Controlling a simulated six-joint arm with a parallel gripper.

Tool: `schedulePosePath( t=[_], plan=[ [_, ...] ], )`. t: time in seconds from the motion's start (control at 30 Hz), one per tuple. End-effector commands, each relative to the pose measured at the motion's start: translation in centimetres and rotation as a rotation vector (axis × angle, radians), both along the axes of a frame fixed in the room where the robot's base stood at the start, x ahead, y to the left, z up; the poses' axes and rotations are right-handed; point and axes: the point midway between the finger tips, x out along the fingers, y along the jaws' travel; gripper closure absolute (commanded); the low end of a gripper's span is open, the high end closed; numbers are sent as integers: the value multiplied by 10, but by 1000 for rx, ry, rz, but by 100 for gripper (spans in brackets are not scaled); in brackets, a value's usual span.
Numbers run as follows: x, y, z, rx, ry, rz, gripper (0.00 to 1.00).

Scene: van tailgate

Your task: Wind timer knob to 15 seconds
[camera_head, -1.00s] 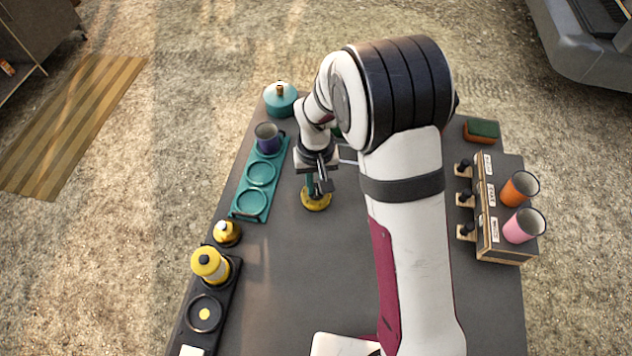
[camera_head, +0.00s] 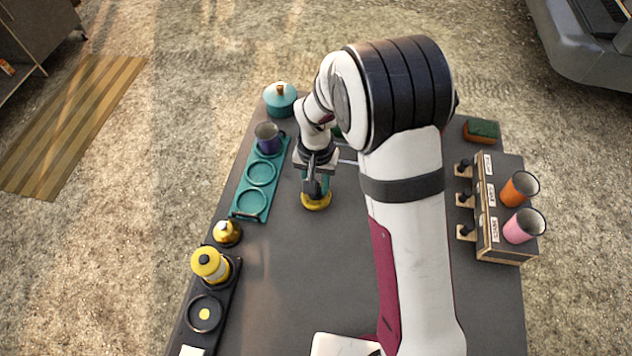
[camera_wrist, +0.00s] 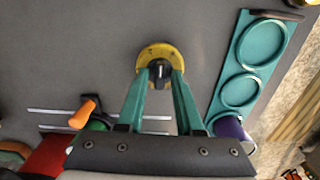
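The timer is a round yellow disc (camera_head: 316,202) standing near the middle of the table. In the wrist view the yellow dial (camera_wrist: 160,50) shows small dark marks, too small to read, and a dark knob (camera_wrist: 159,69) at its centre. My gripper (camera_head: 316,193) points down at the timer from above. In the wrist view its two teal fingers (camera_wrist: 160,76) stand apart, one on each side of the knob. I cannot tell whether they touch it. The fingers partly cover the near side of the dial, and the knob's pointer cannot be made out.
A teal tray (camera_head: 246,205) with a dark purple mug (camera_head: 268,139) stands left of the timer. A yellow canister (camera_head: 207,263) and a small yellow-and-black item (camera_head: 227,234) are at the front left. A rack (camera_head: 491,226) holds orange and pink cups at right.

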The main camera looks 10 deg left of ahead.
Motion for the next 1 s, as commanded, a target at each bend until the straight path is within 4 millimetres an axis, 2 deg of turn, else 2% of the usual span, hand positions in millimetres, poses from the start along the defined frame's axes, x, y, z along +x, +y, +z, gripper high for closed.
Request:
schedulePosePath(
  t=[0.23, 0.7, 1.0],
  plan=[
    [1, 0, 5, 1, -2, 1, 65],
    [0, 0, 66, 1, -2, 1, 65],
    [0, 0, 70, 0, 0, 1, 65]
  ],
)
